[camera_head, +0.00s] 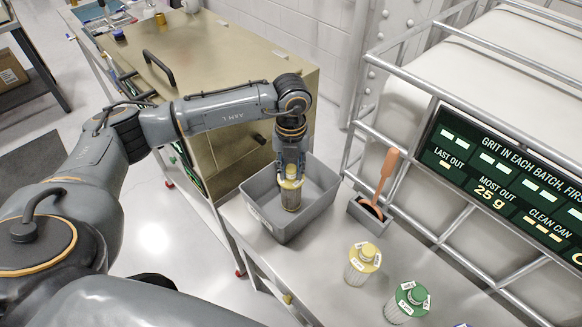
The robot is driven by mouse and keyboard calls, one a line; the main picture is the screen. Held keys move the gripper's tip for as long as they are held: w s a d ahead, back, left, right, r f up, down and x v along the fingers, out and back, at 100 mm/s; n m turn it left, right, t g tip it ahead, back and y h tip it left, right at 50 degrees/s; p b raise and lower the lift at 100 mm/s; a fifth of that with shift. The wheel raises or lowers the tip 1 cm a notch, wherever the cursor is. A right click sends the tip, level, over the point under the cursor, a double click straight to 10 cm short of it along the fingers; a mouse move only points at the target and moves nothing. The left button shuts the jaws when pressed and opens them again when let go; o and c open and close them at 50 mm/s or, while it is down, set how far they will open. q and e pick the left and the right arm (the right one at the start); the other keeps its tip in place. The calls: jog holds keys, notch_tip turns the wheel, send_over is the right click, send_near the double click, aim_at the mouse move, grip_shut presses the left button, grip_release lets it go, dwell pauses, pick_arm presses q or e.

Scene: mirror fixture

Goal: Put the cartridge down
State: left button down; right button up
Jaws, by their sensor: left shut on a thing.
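My left gripper (290,168) points down and is shut on the top of a cartridge (291,198) with a yellow cap and a pale label. The cartridge is upright, within the outline of a grey open bin (318,208). I cannot tell whether its base touches the bin floor. A second yellow-capped cartridge (362,262) stands on the metal bench, right of and nearer than the bin. A green-capped cartridge (408,302) stands beside it, closer to the bottom edge. My right gripper is not in view.
An orange-handled scoop (384,172) stands in a small grey holder (367,215) right of the bin. A metal rail frame (403,190) and a dark sign (500,180) border the bench's right side. A tan cabinet (215,60) stands behind the bin.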

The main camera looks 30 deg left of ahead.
pick_arm(q)
jog(key=c, duration=1.3)
grip_release()
jog(key=shift+c, duration=0.2)
jog(key=shift+o, duration=1.3)
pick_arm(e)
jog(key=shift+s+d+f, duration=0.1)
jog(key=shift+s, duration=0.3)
pick_arm(q)
jog(key=shift+r, duration=0.1)
notch_tip(320, 180, up, 12)
jog(key=b, duration=0.2)
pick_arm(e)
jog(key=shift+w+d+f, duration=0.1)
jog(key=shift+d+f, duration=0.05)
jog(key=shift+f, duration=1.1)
